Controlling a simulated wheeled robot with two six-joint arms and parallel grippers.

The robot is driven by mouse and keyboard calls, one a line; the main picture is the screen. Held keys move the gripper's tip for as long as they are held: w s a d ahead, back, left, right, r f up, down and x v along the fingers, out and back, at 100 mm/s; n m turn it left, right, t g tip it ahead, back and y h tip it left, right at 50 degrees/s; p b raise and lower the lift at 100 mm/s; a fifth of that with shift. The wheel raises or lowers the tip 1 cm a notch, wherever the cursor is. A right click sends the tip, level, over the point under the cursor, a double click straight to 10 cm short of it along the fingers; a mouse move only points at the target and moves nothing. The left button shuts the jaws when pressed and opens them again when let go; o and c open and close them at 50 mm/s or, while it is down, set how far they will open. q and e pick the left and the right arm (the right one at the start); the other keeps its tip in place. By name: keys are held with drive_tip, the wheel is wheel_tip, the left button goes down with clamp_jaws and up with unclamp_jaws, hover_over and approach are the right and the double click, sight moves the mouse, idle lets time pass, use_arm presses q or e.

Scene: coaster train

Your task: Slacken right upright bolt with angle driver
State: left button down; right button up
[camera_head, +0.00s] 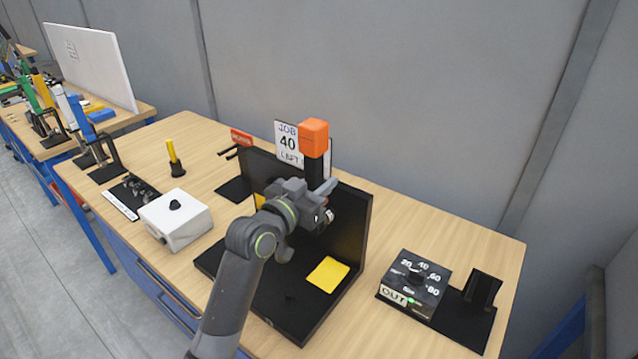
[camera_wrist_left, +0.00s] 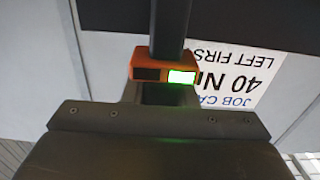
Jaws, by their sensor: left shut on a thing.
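My left gripper (camera_head: 322,200) is shut on the angle driver (camera_head: 314,138) and holds it in front of the black fixture's upright plate (camera_head: 352,228). The driver's orange block points up, with a black section below it. In the left wrist view the driver (camera_wrist_left: 148,74) shows an orange band with a lit green display and a dark shaft. The right upright bolt is not distinguishable; my gripper and arm cover part of the plate. I cannot tell whether the driver touches a bolt. My right gripper is out of view.
A yellow patch (camera_head: 327,274) lies on the fixture's base. A job card (camera_head: 289,143) reading 40 stands behind. A dial box marked OUT (camera_head: 414,283) is at right, beside a black holder (camera_head: 484,290). A white box (camera_head: 176,219) and yellow-handled tool (camera_head: 172,152) are at left.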

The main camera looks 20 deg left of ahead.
use_arm(q)
drive_tip(key=shift+w+d+r, duration=0.2)
drive_tip(key=shift+w+d, duration=0.05)
drive_tip(key=shift+w, duration=0.35)
idle(0.7)
